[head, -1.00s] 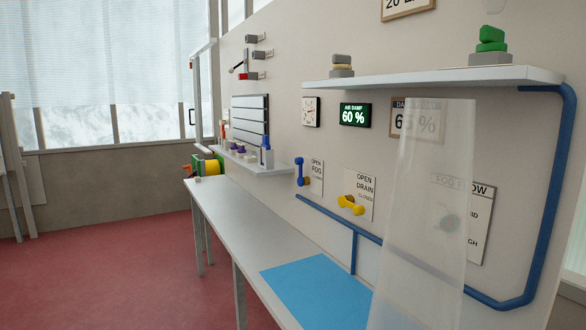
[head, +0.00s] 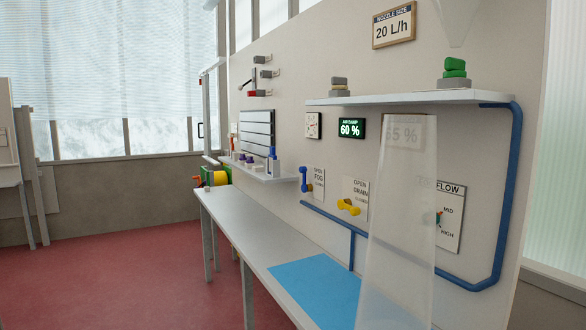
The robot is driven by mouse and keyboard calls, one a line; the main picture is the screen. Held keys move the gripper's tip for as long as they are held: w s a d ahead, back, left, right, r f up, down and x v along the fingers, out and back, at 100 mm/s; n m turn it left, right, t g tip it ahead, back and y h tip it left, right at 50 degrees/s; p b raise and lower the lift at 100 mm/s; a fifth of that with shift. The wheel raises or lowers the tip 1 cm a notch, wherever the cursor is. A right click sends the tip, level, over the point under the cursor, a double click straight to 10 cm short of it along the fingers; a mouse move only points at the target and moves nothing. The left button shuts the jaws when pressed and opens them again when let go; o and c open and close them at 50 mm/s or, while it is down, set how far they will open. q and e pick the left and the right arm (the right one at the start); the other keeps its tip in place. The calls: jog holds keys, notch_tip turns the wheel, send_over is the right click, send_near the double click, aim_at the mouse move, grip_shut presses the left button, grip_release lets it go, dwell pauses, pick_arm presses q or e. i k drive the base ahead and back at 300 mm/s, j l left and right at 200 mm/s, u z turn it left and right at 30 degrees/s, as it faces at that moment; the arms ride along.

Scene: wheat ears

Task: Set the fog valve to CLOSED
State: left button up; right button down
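The fog valve is a blue lever handle (head: 304,179) on the wall, beside a plate (head: 319,184) lettered OPEN at top, FOG, and a small lower word too small to read surely. The blue handle stands upright, toward the OPEN end of the plate. To its right a yellow drain valve handle (head: 348,207) sits roughly level at its own plate (head: 361,193), marked OPEN, DRAIN and CLOSED. Neither of my grippers shows in the head view.
A long grey bench (head: 231,222) runs below the valves, with a blue mat (head: 312,284) on it. A translucent panel (head: 402,230) stands at the right, partly covering the fog flow plate (head: 450,212). A blue pipe (head: 340,223) runs along the wall. Red floor (head: 120,265) at left is clear.

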aim_at(302, 170)
jog(key=i+j, duration=0.4)
jog(key=i+j+z, duration=0.1)
jog(key=i+j, duration=0.7)
jog(key=i+j+z, duration=0.1)
jog(key=i+j, duration=0.3)
jog(key=j, duration=0.15)
jog(key=i+j, duration=0.35)
jog(key=j, duration=0.15)
jog(key=i+j+z, duration=0.1)
jog(key=i+j, duration=0.65)
jog(key=j, duration=0.25)
